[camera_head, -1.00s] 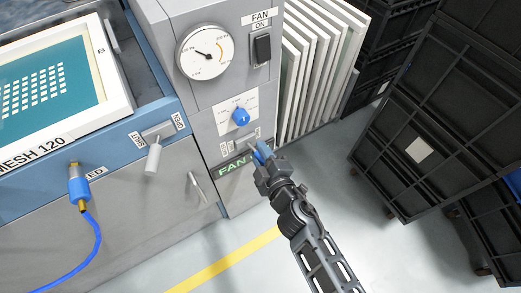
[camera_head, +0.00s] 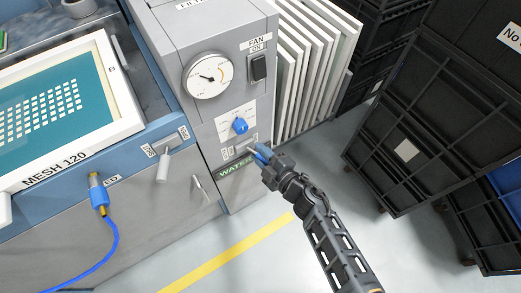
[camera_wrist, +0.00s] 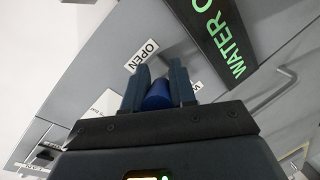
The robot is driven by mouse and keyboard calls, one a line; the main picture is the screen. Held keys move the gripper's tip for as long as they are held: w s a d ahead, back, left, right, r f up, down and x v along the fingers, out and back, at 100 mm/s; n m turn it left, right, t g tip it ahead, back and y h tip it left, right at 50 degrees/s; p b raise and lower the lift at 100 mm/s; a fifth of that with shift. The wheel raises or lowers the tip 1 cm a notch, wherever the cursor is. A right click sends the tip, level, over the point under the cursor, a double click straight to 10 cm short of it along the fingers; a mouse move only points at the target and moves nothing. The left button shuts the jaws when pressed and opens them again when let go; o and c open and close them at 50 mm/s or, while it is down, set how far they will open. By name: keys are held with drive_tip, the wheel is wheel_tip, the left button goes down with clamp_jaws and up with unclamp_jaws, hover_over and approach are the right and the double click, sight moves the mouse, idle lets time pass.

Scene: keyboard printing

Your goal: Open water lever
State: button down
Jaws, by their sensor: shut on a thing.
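My gripper (camera_head: 261,153) is at the lower front of the grey control cabinet (camera_head: 226,110), below the blue knob (camera_head: 240,125). In the wrist view its dark fingers (camera_wrist: 159,85) are shut on a blue cylindrical lever handle (camera_wrist: 158,95). An OPEN label (camera_wrist: 146,52) is just beyond the left finger. Another label beside the right finger is mostly hidden. A dark sign (camera_head: 236,166) with green letters below the lever reads WATER; in the wrist view the sign (camera_wrist: 222,40) reads WATER O, with the rest cut off.
A round gauge (camera_head: 209,76) and a black FAN switch (camera_head: 259,67) are above the knob. White frames (camera_head: 312,70) stand behind my gripper. Black crates (camera_head: 430,140) are at right. A blue hose (camera_head: 108,240) hangs at left. Floor in front is clear.

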drive_tip(key=shift+w+d+r+n+g+y+p, duration=0.2)
drive_tip(key=shift+n+g+y+p, duration=0.25)
drive_tip(key=shift+p, duration=0.3)
drive_tip(key=shift+w+a+f+n+y, duration=0.1)
drive_tip(key=shift+f+n+y, duration=0.15)
drive_tip(key=shift+n, duration=0.1)
drive_tip(key=c, duration=1)
unclamp_jaws()
drive_tip(key=shift+o, duration=0.2)
drive_tip(key=shift+p, duration=0.3)
drive_tip(key=p+v, duration=0.2)
drive_tip(key=v, duration=0.6)
drive_tip(key=shift+w+r, duration=0.1)
